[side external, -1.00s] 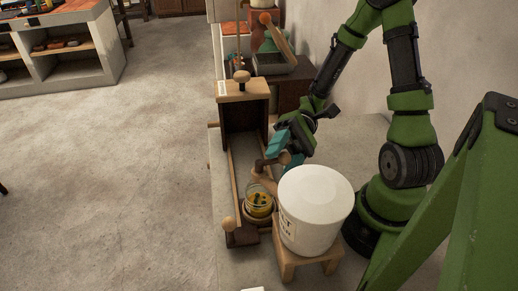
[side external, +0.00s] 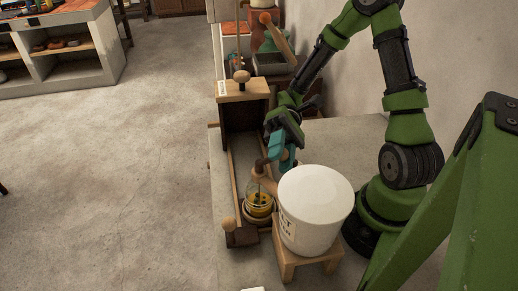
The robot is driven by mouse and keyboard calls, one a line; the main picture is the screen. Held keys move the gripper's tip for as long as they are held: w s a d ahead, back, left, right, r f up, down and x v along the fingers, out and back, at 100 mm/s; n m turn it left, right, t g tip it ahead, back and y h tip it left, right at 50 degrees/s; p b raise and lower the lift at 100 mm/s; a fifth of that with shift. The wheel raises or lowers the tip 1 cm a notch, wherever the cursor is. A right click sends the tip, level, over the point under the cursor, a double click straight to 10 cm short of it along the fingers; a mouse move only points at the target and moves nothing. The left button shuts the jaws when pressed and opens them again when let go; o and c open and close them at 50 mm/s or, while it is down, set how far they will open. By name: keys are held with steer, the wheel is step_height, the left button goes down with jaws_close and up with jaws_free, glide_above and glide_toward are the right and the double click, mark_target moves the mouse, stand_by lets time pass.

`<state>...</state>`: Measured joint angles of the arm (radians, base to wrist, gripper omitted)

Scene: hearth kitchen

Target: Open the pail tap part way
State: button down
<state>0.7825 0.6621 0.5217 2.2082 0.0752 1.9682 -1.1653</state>
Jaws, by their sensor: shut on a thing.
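The white pail (side external: 315,205) stands upright on a small wooden stool (side external: 288,262). Its wooden tap (side external: 264,186) sticks out from the pail's back left side, above a glass jar (side external: 259,200) with something yellow low in it. My gripper (side external: 277,160) points down beside the tap's top, its teal fingers shut on the tap handle (side external: 260,164). The fingers hide part of the handle, so its exact angle is hard to tell. I cannot make out any flow from the spout.
A grey tray (side external: 272,65) and a slanted wooden lever (side external: 278,35) are behind. The concrete floor at left is clear.

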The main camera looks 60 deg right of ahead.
steer(key=c, duration=0.9)
jaws_free()
steer(key=v, duration=1.7)
